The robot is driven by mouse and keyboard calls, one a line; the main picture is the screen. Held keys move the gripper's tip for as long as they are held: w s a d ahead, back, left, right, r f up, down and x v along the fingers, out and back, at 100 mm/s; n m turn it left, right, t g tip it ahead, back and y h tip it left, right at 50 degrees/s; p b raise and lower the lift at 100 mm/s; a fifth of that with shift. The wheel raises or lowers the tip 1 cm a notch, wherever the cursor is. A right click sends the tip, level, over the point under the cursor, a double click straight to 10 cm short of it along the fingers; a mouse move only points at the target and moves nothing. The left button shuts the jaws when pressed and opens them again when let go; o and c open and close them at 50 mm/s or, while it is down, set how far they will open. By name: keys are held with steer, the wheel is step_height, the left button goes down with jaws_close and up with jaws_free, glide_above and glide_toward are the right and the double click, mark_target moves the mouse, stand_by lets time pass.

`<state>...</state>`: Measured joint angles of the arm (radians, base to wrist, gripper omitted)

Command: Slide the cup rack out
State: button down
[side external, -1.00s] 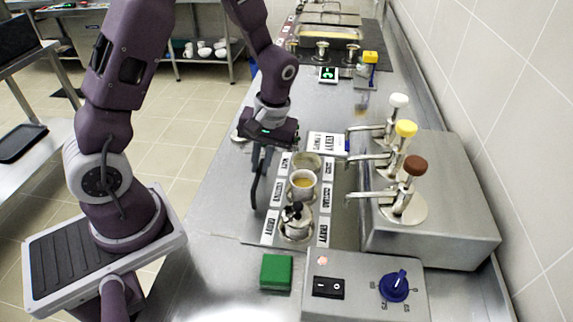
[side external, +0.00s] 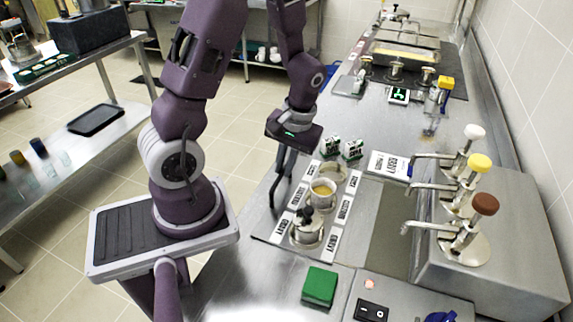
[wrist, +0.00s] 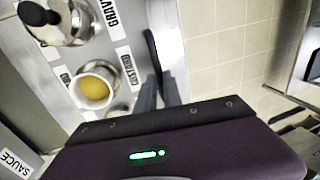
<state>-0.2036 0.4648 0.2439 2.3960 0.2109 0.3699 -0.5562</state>
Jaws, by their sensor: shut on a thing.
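The cup rack (side external: 262,232) is a flat metal plate with white labels along both sides, lying on the steel counter. It also shows in the wrist view (wrist: 128,75). A white cup (side external: 311,197) with yellow contents and a metal pot with a black knob (side external: 305,236) stand in it. In the wrist view, a black handle (wrist: 152,48) runs along the rack's aisle-side edge. My gripper (side external: 274,190) is at that edge, shut on the handle; its fingers (wrist: 158,88) partly hide the grip.
The pump dispenser unit (side external: 510,262) stands right of the rack, with a bare strip (side external: 386,238) between. A green block (side external: 320,287) and a switch box (side external: 385,300) are at the near side. Small green-topped boxes (side external: 341,148) stand behind. The aisle floor lies left.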

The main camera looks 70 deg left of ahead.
steer(key=c, duration=1.5)
jaws_free()
steer(key=r, duration=0.4)
steer(key=w+d+r, duration=0.1)
steer(key=r, duration=0.2)
steer(key=s+d+r+m+t, duration=0.2)
steer(key=s+d+r+m, duration=0.1)
steer(key=d+r, duration=0.1)
steer(key=s+d+r+m+t+h, duration=0.1)
steer(key=s+d+r+m+t, duration=0.1)
steer(key=s+d+r+m, duration=0.1)
steer(key=s+d+r+m+t, duration=0.2)
steer(key=d+r+m+t, duration=0.1)
steer(key=d+r, duration=0.2)
steer(key=shift+s+d+r+h, duration=0.15)
steer(key=shift+s+d+r, duration=0.05)
steer(key=shift+r, duration=0.4)
steer(key=shift+s+d+r+h, duration=0.15)
steer(key=shift+s+d+r, duration=0.05)
steer(key=shift+r, duration=0.35)
